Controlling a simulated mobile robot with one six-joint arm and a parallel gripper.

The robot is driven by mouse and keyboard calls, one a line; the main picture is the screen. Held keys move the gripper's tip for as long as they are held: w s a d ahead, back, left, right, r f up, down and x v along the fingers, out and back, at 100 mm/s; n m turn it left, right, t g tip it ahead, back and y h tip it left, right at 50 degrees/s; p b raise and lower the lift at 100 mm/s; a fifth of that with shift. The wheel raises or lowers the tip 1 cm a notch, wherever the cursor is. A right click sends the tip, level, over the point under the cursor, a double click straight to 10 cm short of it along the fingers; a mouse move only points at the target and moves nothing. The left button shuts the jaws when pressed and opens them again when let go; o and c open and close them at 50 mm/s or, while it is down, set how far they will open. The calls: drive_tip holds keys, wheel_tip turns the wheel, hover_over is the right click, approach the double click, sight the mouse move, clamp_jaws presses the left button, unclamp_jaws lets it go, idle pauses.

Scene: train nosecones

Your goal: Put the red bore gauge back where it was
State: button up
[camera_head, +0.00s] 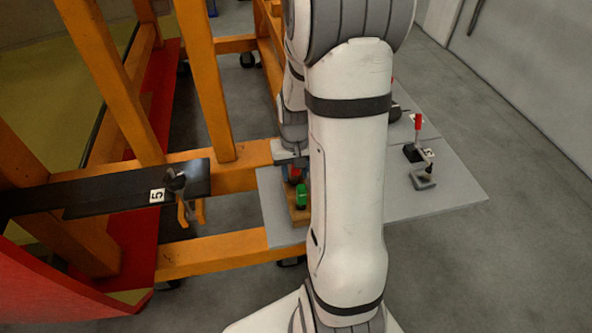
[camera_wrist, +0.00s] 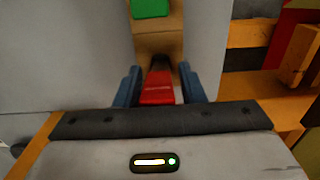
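A red piece (camera_wrist: 158,88) with a dark far end, which looks like the red bore gauge, lies between my gripper's blue fingers in the wrist view. My gripper (camera_wrist: 160,82) has its fingers apart, with a visible gap at the right side of the red piece. It is over a tan wooden block (camera_wrist: 158,43); I cannot tell if the red piece sits in the block. In the head view, a bit of red (camera_head: 295,174) shows beside my arm, above the wooden block (camera_head: 300,217). My arm hides much of this spot.
A green piece (camera_wrist: 150,8) is on the block's far part, also in the head view (camera_head: 301,195). A red-handled tool on a base (camera_head: 422,155) stands right on the grey tabletop (camera_head: 455,190). An orange frame (camera_head: 215,90) and a dark bar with a 5 label (camera_head: 110,200) are left.

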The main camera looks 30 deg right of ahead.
drive_tip(key=shift+o, duration=0.4)
drive_tip(key=shift+s+f, duration=0.15)
drive_tip(key=shift+f, duration=0.2)
drive_tip(key=shift+r, duration=0.3)
drive_tip(key=r, duration=1.1)
drive_tip(key=shift+w+d+r+b, duration=0.1)
drive_tip(key=shift+w+r+b, duration=0.2)
drive_tip(key=shift+w+b, duration=0.05)
